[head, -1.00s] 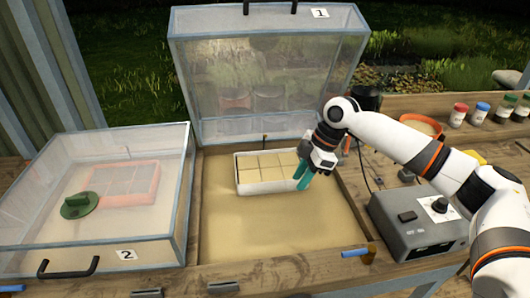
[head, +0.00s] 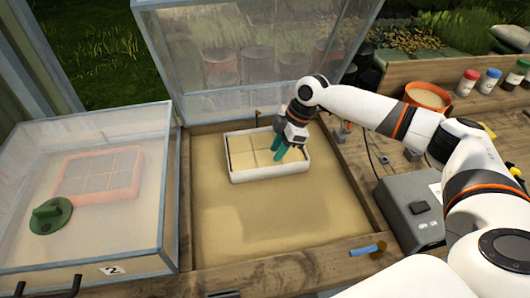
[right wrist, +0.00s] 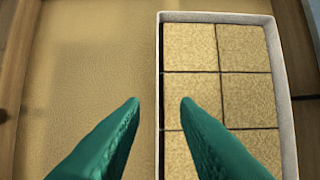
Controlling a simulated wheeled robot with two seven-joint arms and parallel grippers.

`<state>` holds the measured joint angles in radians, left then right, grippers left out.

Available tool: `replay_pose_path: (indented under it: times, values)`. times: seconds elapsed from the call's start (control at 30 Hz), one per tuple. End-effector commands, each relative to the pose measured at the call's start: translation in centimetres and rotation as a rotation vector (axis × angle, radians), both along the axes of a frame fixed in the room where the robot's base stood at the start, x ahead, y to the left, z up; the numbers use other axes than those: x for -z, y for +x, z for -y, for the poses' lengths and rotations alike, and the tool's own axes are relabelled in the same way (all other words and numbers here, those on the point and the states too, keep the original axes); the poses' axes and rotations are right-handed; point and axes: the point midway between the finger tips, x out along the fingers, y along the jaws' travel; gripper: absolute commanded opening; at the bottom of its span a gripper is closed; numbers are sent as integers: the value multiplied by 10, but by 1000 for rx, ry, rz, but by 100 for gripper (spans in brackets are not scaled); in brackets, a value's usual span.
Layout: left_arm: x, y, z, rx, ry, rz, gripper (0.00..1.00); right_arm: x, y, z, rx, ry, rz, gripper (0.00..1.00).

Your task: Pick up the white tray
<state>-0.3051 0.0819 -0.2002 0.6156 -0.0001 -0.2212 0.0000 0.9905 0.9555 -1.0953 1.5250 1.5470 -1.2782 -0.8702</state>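The white tray (head: 268,173) is a shallow rectangular tray with square tan blocks in it. It rests on the sand inside the open middle frame. In the right wrist view its white rim (right wrist: 218,17) runs along the top and down between my fingers. My right gripper (head: 280,152) is over the right part of the tray, its teal fingers pointing down. In the right wrist view the right gripper (right wrist: 160,102) is open, one finger to each side of a long wall. I cannot tell how far the fingertips are above the rim. My left gripper is out of view.
The clear lid (head: 240,65) stands raised behind the frame. At left, a closed clear box marked 2 (head: 112,268) covers a reddish tray (head: 70,188) and a green disc-like tool (head: 50,216). A grey control box (head: 410,210) stands at right. Sand before the tray is clear.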

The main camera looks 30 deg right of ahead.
Motion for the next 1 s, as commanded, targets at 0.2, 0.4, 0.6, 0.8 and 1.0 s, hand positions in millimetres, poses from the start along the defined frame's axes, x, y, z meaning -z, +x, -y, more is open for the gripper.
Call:
replay_pose_path:
  times: [0.2, 0.4, 0.6, 0.8, 1.0]
  values:
    - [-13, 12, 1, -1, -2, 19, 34, 27, -3, -4, 0, -2, -4, 28]
    - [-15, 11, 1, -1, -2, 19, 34, 49, -1, -11, 1, -2, -2, 28]
    - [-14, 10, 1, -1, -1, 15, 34, 50, 0, -12, 0, -1, 0, 28]
    - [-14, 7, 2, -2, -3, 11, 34, 50, -1, -12, 0, -1, 0, 2]
    - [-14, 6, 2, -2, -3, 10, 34, 48, 1, -12, 0, 1, 5, 0]
